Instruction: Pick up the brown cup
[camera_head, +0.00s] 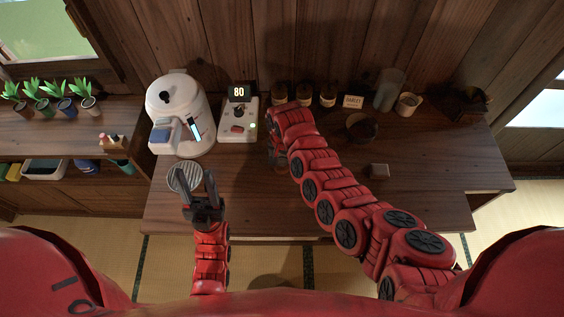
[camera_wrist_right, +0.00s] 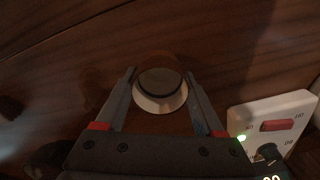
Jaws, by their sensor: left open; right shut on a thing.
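In the right wrist view a small round cup (camera_wrist_right: 160,88), brown at its upper part and pale cream lower down, sits between the two fingers of my right gripper (camera_wrist_right: 162,80), which is shut on it. In the head view my right gripper (camera_head: 278,158) is mostly hidden behind its own red arm, just right of the white control box, and the cup cannot be made out there. My left gripper (camera_head: 199,177) is open and empty, above the table's front left, by a round striped disc (camera_head: 184,176).
A white kettle-like machine (camera_head: 181,115) and the control box (camera_head: 239,120) showing 80 stand at the table's back left. Several jars (camera_head: 328,95), a small sign (camera_head: 352,102), a glass pitcher (camera_head: 389,88) and a dark bowl (camera_head: 361,127) stand farther right. The table's front right is mostly clear.

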